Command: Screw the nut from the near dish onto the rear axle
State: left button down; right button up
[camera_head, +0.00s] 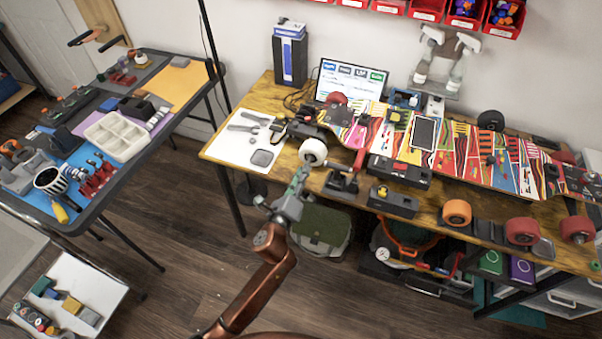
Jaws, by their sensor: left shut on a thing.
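A long colourful skateboard deck (505,160) lies across the wooden workbench, with a white wheel (313,152) near its left end. I cannot tell which axle is the rear one, and no bare axle end shows clearly. My left gripper (302,175) is at the front edge of the bench, just below the white wheel. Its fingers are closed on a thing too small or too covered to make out. My right gripper is not in view.
Dark blocks (393,202) and an orange wheel (457,213) stand along the bench front, with a red wheel (522,231) to their right. A white mat (245,140) with tools lies at left. A cluttered side table (121,180) stands further left, with open floor between.

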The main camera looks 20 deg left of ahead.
pick_arm(q)
jog(key=shift+w, duration=0.1)
jog(key=shift+w, duration=0.6)
jog(key=shift+p, duration=0.4)
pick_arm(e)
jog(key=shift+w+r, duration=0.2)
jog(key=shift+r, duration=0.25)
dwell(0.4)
pick_arm(q)
jog(key=shift+w, duration=0.55)
jog(key=shift+p, duration=0.3)
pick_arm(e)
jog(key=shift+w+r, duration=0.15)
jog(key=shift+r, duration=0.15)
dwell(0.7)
pick_arm(q)
jog(key=shift+w, duration=0.2)
dwell(0.5)
jog(key=shift+p, duration=0.3)
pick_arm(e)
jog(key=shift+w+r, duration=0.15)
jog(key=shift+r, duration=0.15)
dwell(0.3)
